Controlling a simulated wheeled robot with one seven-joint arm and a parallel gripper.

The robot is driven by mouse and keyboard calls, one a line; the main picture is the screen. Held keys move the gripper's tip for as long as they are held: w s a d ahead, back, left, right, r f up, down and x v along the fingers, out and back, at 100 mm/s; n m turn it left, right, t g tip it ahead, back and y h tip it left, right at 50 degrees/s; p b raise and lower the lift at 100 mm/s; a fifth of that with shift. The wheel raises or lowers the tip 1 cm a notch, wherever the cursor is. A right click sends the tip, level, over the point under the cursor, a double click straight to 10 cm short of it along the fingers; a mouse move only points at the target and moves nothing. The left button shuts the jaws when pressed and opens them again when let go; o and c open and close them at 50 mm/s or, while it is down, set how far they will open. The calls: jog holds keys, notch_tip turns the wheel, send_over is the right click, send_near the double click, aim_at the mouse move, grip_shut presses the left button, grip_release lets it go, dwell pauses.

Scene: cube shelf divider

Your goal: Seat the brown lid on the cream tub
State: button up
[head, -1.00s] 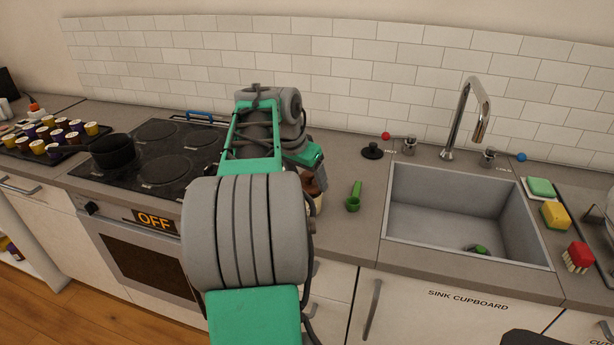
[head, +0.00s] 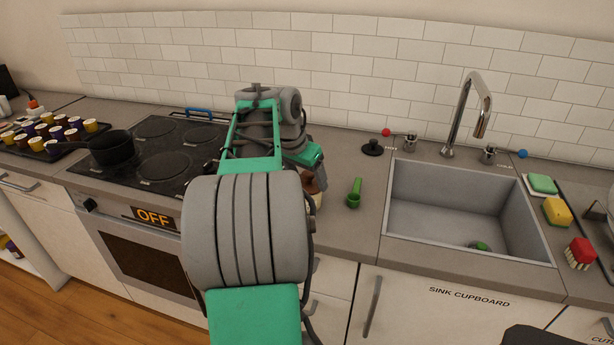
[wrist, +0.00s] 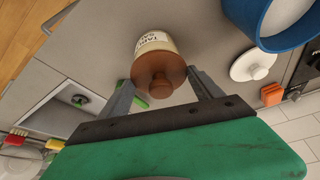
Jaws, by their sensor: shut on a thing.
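The brown lid (wrist: 165,72), round with a knob, is between the two fingers of my gripper (wrist: 158,82), which is shut on it. The cream tub (wrist: 154,41) has a printed label and shows just beyond the lid in the wrist view. The lid overlaps the tub's top there, and I cannot tell whether it is fully seated or slightly tilted. In the head view my arm hides most of both; a bit of the brown lid (head: 311,184) and a sliver of the cream tub (head: 318,200) show at its right side.
A green scoop (head: 354,194) lies right of the tub. A black plug (head: 372,147) and the sink (head: 465,210) are farther right. The hob with a black pot (head: 109,147) is at left. A white knobbed lid (wrist: 252,65) and blue round vessel (wrist: 270,18) are near in the wrist view.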

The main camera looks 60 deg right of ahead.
jog(key=shift+f+b, duration=0.35)
jog(key=shift+f, duration=0.15)
jog(key=o, duration=1.4)
jog(key=shift+o, duration=0.5)
jog(key=o, duration=0.3)
jog(key=p+v, duration=0.5)
jog(key=v, duration=0.3)
jog(key=shift+r+p, duration=0.15)
jog(key=shift+p, duration=0.15)
